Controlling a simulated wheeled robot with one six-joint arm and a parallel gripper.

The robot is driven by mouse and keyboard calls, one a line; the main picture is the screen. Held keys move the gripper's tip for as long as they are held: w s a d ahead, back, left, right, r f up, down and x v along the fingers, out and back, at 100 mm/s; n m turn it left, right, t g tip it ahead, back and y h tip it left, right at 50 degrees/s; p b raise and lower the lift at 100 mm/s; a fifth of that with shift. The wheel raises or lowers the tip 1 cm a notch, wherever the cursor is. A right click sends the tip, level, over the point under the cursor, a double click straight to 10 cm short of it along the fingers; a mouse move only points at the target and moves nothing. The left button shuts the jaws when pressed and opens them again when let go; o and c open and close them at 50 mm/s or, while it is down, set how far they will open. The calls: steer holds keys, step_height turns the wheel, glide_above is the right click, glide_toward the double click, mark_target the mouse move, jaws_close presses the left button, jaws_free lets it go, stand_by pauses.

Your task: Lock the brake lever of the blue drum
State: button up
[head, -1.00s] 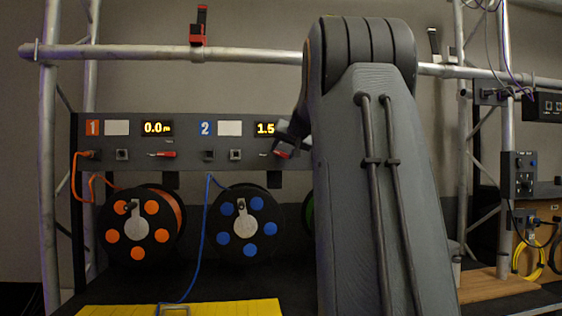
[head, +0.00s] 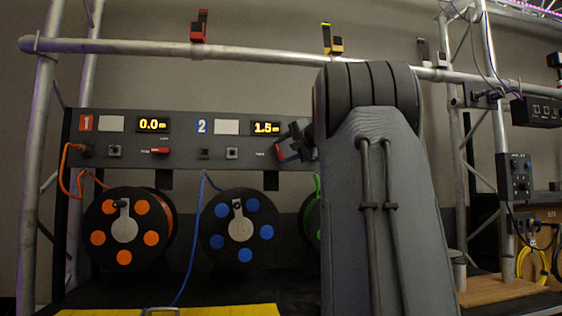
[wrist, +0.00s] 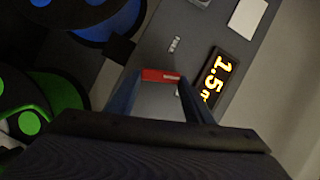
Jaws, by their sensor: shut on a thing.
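The blue drum (head: 240,228), black with blue discs, hangs below panel section 2, whose display (head: 266,128) reads 1.5. Its red brake lever (head: 278,151) is right of the small label under that display. My gripper (head: 285,147) is at the lever, its fingers partly hidden by my arm. In the wrist view, my gripper (wrist: 160,78) is shut on the red lever (wrist: 160,75), one finger at each end of it. There the lever lies across the panel's reading direction, so it stands about upright on the panel. The blue drum's edge (wrist: 110,28) also shows there.
The orange drum (head: 124,228) hangs at the left; its red lever (head: 161,151) lies level. A blue cable (head: 190,240) runs down left of the blue drum. A green drum (head: 312,215) is mostly behind my arm. Yellow surface (head: 240,310) lies at the front.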

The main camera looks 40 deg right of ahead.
steer(key=shift+d+f+m+t+b, duration=0.15)
steer(key=shift+m+t+b, duration=0.25)
steer(key=shift+m+b, duration=0.55)
steer(key=shift+a+f+m+t+b, duration=0.15)
steer(key=shift+m+t+b, duration=0.25)
steer(key=shift+m+b, duration=0.5)
steer(key=shift+d, duration=0.1)
steer(key=o, duration=1)
steer(key=shift+o, duration=0.2)
steer(key=shift+s, duration=0.1)
steer(key=s+a+b, duration=0.1)
steer(key=s, duration=0.6)
steer(key=shift+s, duration=0.3)
steer(key=shift+a, duration=0.15)
